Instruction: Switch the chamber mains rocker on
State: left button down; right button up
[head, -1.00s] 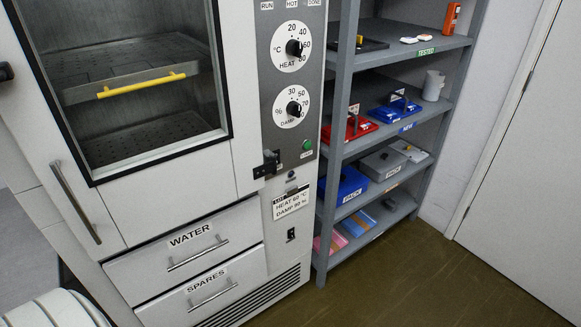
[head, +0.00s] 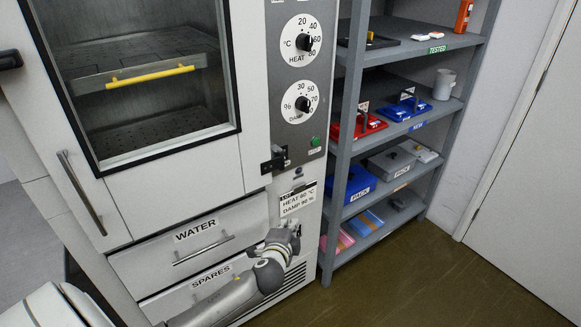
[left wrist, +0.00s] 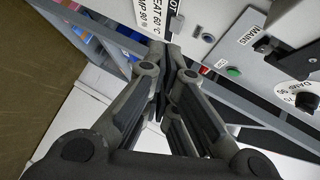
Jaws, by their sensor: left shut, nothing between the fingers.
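The white chamber (head: 258,100) fills the left and middle of the head view. In the left wrist view a MAINS label (left wrist: 245,36) sits beside a black fitting (left wrist: 268,46); I cannot tell whether that fitting is the rocker or the latch. The black latch (head: 274,161) shows in the head view. My left gripper (head: 291,232) is in front of the lower panel, under the LOT card (head: 297,201). Its fingers (left wrist: 165,55) are shut and empty. It hides the small black switch below the card; contact and switch position cannot be told. My right gripper is out of view.
The heat dial (head: 304,42), damp dial (head: 304,103) and green button (head: 315,141) sit above. The WATER drawer (head: 150,258) and SPARES drawer (head: 165,302) are shut. A loaded grey shelf unit (head: 341,165) stands close on the right. Floor (head: 440,270) is clear beyond.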

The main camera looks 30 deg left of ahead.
aim_at(284, 154)
pick_arm(q)
notch_tip(284, 154, up, 13)
jog(key=t+y, duration=0.1)
jog(key=t, duration=0.1)
jog(key=shift+w+d+m+t, duration=0.15)
jog(key=shift+w+m+t, duration=0.15)
jog(key=shift+w+m, duration=0.15)
jog(key=shift+f, duration=0.1)
jog(key=a+x, duration=0.1)
jog(key=x, duration=0.7)
jog(key=s+a+p+x, duration=0.1)
jog(key=x, duration=0.4)
jog(key=shift+s+a+f, duration=0.1)
jog(key=shift+a+f, duration=0.05)
jog(key=shift+a, duration=0.1)
